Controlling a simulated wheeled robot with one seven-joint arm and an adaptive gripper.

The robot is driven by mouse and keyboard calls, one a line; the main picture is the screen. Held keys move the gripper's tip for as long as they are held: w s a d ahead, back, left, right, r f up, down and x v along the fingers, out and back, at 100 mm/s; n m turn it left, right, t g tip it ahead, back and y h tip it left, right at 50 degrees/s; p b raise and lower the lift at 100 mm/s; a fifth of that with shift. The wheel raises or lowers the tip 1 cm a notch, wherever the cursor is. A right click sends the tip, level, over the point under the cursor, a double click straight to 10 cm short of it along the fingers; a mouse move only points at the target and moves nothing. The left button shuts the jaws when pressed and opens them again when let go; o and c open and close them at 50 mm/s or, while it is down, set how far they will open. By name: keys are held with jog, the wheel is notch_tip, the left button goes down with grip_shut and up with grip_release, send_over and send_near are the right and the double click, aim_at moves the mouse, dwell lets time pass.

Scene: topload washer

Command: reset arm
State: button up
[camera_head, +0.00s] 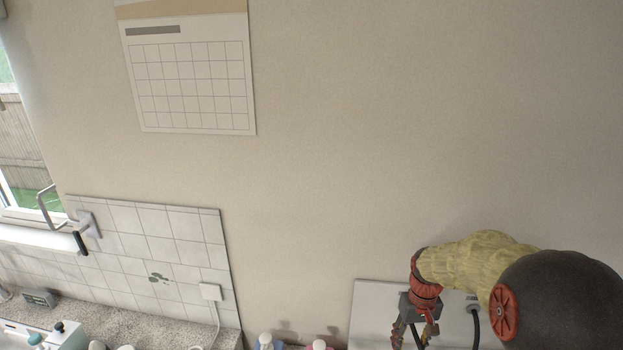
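My gripper (411,335) shows at the bottom right of the head view, at the end of my arm. It points down in front of a white panel on the wall side. Its fingers reach toward the bottom edge of the picture, and the tips are small and partly cut off. I cannot tell whether they are apart or closed. No held object can be made out.
A white panel (372,312) stands behind my gripper. Bottles (266,342) show at the bottom edge to its left. A speckled counter (150,318) with small items, a tiled backsplash (150,235) and a window are at left. A calendar (190,85) hangs above. The upper right wall is bare.

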jog(key=s+a+r+t+b, duration=0.2)
jog(key=s+a+r+b, duration=0.1)
jog(key=s, duration=0.4)
jog(key=s+a+r+t+b, duration=0.2)
jog(key=s+a+r+b, duration=0.2)
jog(key=s, duration=0.3)
jog(key=s+a+r+t+b, duration=0.2)
jog(key=s+a+r+b, duration=0.1)
jog(key=s, duration=0.4)
jog(key=shift+s+a+r+b, duration=0.15)
jog(key=shift+s+r+b, duration=0.15)
jog(key=shift+r+b, duration=0.2)
jog(key=shift+o, duration=0.2)
jog(key=shift+r, duration=0.15)
